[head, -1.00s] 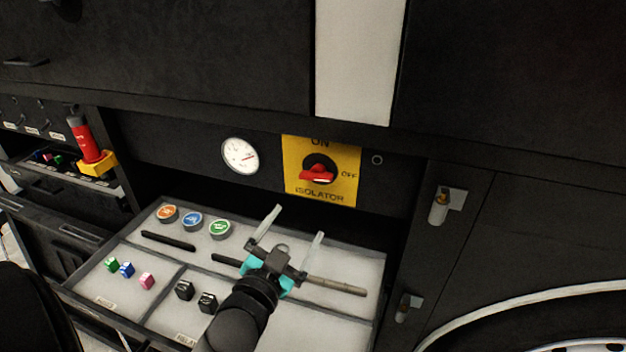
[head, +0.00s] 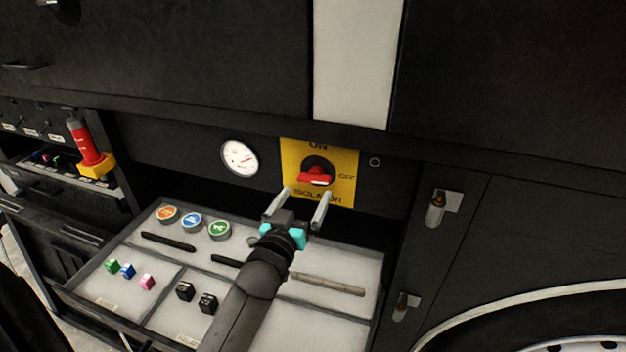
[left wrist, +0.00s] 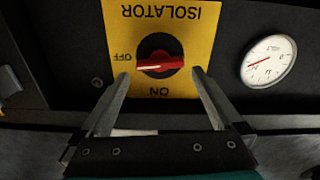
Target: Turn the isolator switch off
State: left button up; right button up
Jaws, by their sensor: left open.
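The isolator switch is a red handle (head: 314,179) on a dark round base, set in a yellow plate (head: 346,190) marked ON at the top, OFF at the right and ISOLATOR below. In the left wrist view the plate shows upside down, with the red handle (left wrist: 161,64) lying roughly crosswise. My left gripper (head: 307,192) is open and empty, just in front of the plate's lower part. Its fingers (left wrist: 161,74) stand either side of the handle in the left wrist view; no contact shows. My right gripper is not in view.
A white dial gauge (head: 239,158) is left of the plate. Below is an open drawer (head: 325,325) with coloured discs, small cubes and rods. A red and yellow item (head: 88,150) stands at the left. A door with latches (head: 437,208) is at the right.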

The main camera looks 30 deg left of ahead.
aim_at(312, 182)
pick_arm(q)
jog(key=shift+x, duration=3.15)
